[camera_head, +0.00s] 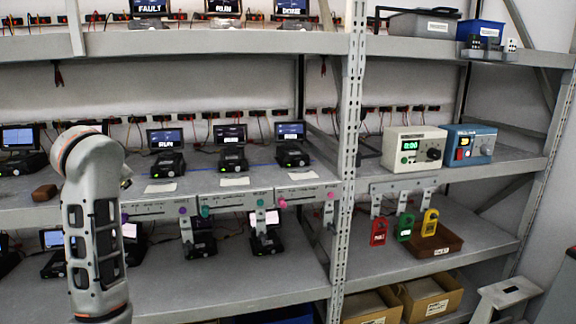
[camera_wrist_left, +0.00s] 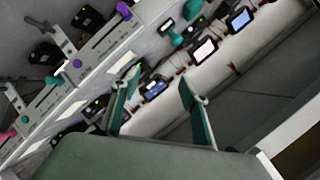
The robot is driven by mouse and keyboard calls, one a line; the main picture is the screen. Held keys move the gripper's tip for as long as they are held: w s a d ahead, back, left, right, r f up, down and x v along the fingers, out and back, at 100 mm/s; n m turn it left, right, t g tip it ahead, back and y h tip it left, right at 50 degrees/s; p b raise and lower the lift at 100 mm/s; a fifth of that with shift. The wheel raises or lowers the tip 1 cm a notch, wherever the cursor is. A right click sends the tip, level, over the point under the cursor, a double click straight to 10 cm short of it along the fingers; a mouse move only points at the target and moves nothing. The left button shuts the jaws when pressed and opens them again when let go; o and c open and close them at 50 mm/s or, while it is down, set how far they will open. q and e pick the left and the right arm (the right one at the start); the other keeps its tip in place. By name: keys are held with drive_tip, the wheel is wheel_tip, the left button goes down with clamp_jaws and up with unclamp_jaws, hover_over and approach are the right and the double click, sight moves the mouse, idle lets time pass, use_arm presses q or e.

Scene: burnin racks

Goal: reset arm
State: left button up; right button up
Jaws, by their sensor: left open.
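My left arm (camera_head: 95,225) stands upright in front of the shelves at the left of the head view. Its gripper is mostly hidden behind the arm there. In the left wrist view my left gripper (camera_wrist_left: 160,88) is open, its two green fingers spread apart with nothing held between them. Beyond the fingers is a shelf with small screen devices (camera_wrist_left: 155,88), which seem apart from the fingers. My right gripper is in neither view.
Shelves hold several devices with screens (camera_head: 166,140). A white instrument (camera_head: 414,150) and a blue one (camera_head: 470,146) stand at right. Red (camera_head: 379,233), green (camera_head: 404,228) and yellow (camera_head: 430,222) tags hang above a brown tray (camera_head: 452,243). A metal post (camera_head: 349,150) divides the racks.

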use_arm(q)
drive_tip(key=s+f+g, duration=0.1)
drive_tip(key=s+f, duration=0.3)
drive_tip(key=f, duration=0.5)
drive_tip(key=s+f, duration=0.4)
drive_tip(key=f, duration=0.5)
drive_tip(key=s+f+g, duration=0.1)
drive_tip(key=s+f, duration=0.3)
drive_tip(key=f, duration=0.4)
drive_tip(key=s+d+f+m+g+h, duration=0.1)
drive_tip(key=s+d+f, duration=0.1)
drive_tip(key=s+f, duration=0.8)
drive_tip(key=s+d+f+m+g+h, duration=0.15)
drive_tip(key=s+f, duration=0.45)
drive_tip(key=s, duration=0.8)
drive_tip(key=w+d+f+n+t+h, duration=0.1)
drive_tip(key=d+f+n+t+h, duration=0.2)
drive_tip(key=d+f, duration=1.1)
drive_tip(key=d+h, duration=0.3)
drive_tip(key=shift+w+n+h, duration=0.25)
drive_tip(key=shift+n+h, duration=0.1)
